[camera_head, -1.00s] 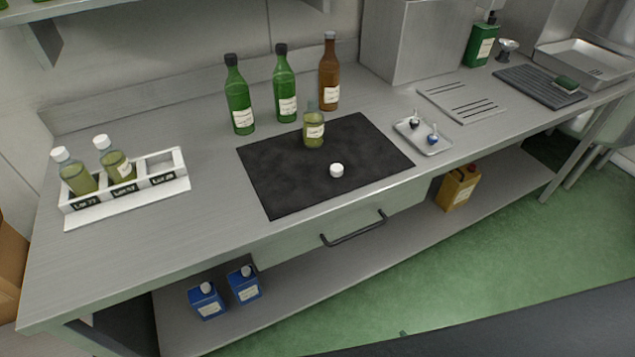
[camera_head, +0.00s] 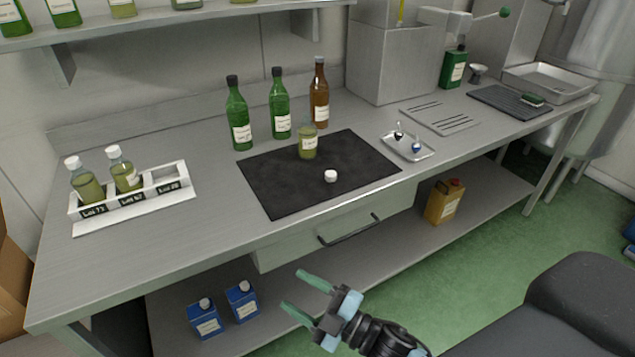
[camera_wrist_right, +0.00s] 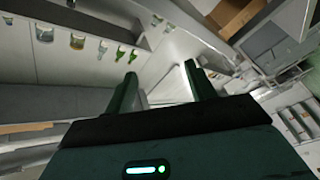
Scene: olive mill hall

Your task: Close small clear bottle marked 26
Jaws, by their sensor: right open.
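A small clear bottle (camera_head: 307,147) with yellow-green oil and a pale label stands upright and uncapped on the dark mat (camera_head: 270,190). Its number is too small to read. A white cap (camera_head: 330,176) lies on the mat in front of it, apart from the bottle. My right gripper (camera_head: 300,290) is open and empty, in front of the bench and below its top, well away from bottle and cap. In the right wrist view its two green fingers (camera_wrist_right: 160,88) are spread with nothing between them. My left gripper is not in view.
A white rack (camera_head: 130,205) with two capped bottles stands at the left. Two green bottles (camera_head: 238,115) and a brown bottle (camera_head: 319,95) stand behind the mat. A small tray (camera_head: 425,156) lies to its right. The bench front left of the mat is clear.

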